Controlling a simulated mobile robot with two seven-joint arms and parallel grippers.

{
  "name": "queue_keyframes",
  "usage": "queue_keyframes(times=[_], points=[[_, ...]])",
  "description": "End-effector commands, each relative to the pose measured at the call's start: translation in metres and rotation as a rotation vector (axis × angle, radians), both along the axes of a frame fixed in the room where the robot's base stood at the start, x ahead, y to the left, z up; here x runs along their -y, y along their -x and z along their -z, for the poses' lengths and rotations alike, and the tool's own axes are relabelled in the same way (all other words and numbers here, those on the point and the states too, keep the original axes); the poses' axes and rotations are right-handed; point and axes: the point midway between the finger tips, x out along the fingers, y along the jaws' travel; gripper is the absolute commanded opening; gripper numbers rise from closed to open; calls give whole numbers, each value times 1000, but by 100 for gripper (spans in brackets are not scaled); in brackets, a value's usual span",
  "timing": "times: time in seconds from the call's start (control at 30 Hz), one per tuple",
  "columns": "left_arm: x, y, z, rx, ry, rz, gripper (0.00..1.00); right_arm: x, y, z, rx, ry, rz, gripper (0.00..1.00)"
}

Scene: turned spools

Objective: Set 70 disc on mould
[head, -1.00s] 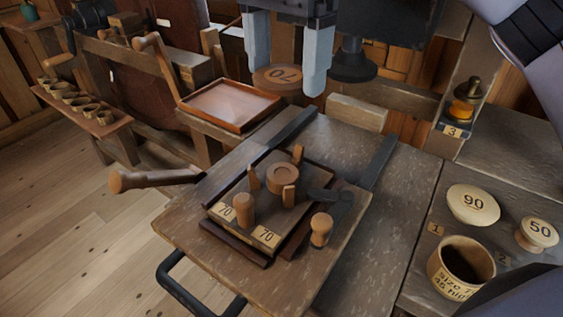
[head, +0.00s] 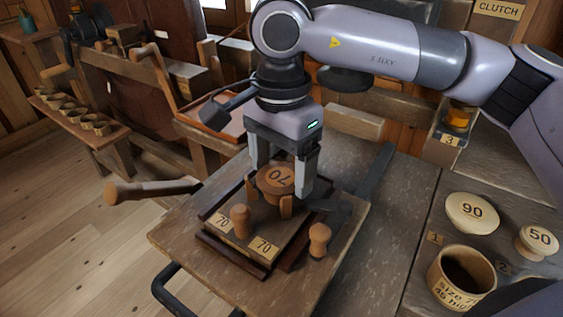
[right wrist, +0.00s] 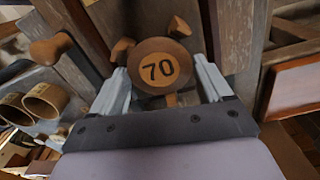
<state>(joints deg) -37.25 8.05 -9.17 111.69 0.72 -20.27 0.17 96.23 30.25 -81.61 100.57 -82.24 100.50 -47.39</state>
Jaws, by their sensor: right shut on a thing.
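The round wooden 70 disc (head: 279,180) is between the fingers of my right gripper (head: 281,184), which is shut on it. The disc sits flat over the middle of the mould (head: 236,247), a dark-edged wooden block with two 70 labels. I cannot tell whether it touches the mould's centre, which it hides. In the right wrist view the 70 disc (right wrist: 160,66) lies between both fingertips (right wrist: 163,78). Upright wooden pegs stand close around it. My left gripper is not in view.
A 90 disc (head: 472,212), a 50 disc (head: 539,239) and a lettered cup (head: 462,278) stand on the right bench. A wooden-knobbed lever (head: 150,190) sticks out left of the mould. A reddish tray (head: 222,120) is behind.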

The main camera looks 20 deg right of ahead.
Motion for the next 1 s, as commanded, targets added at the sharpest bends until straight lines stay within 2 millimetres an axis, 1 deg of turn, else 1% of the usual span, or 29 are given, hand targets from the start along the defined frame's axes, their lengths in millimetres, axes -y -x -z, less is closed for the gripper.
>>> queue_keyframes(times=[0.13, 0.3, 0.33, 0.4, 0.63, 0.77, 0.87, 1.0], points=[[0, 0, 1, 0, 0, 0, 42, 0, 0, 0, 0, 0, 0, 50], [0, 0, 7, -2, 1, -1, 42, 0, 0, 7, 0, 0, 0, 50], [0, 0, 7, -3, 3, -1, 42, 0, 0, 6, 0, 1, 0, 82], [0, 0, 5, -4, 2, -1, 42, 0, 0, 5, 0, 1, 0, 100], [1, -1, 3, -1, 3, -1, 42, 0, 0, 4, 0, 1, 0, 100], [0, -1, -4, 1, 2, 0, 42, 0, 0, -4, 0, 1, 0, 100], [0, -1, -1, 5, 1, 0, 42, -1, -1, -18, 5, -1, 0, 100], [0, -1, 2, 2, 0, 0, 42, -1, -1, -50, 4, -2, 0, 100]])
